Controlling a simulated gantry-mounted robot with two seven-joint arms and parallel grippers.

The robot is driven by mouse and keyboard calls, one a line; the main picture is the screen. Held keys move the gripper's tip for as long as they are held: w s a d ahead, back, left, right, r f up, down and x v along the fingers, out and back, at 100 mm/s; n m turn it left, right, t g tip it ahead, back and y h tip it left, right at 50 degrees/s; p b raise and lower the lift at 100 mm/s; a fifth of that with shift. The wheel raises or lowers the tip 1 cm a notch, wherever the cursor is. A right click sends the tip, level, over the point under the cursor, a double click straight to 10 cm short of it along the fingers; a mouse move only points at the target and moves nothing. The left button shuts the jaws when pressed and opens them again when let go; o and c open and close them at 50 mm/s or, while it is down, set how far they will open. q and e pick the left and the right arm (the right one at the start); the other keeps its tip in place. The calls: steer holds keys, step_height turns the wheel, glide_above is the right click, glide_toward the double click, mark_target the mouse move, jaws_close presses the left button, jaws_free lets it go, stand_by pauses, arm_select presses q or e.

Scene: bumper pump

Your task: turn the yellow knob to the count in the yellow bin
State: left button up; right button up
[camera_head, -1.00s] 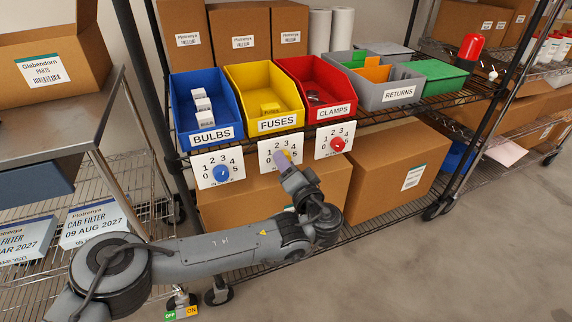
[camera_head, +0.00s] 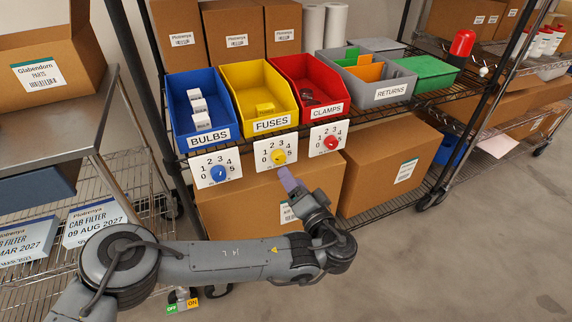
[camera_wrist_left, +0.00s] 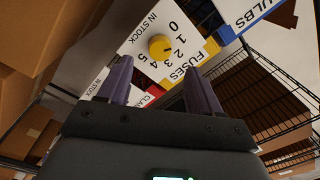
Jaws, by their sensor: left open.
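The yellow knob (camera_head: 278,157) sits on a white dial plate numbered 0 to 5, below the yellow bin (camera_head: 284,112) labelled FUSES. In the left wrist view the knob (camera_wrist_left: 158,46) shows whole, with a small dark mark that seems to face about the 2. My left gripper (camera_head: 286,178) is open, below and in front of the dial, apart from the knob. Its two purple-grey fingers (camera_wrist_left: 158,78) have nothing between them. My right gripper is not in view.
The blue knob (camera_head: 219,172) and red knob (camera_head: 331,142) flank the yellow one on their own plates. A blue bin (camera_head: 180,93), red bin (camera_head: 318,82) and grey returns bin (camera_head: 345,91) share the shelf. Cardboard boxes (camera_head: 390,160) stand below. The floor at right is clear.

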arm_select(q)
steer(key=p+v, duration=0.1)
steer(key=v, duration=0.2)
steer(key=shift+s+d, duration=0.1)
steer(key=shift+s, duration=0.2)
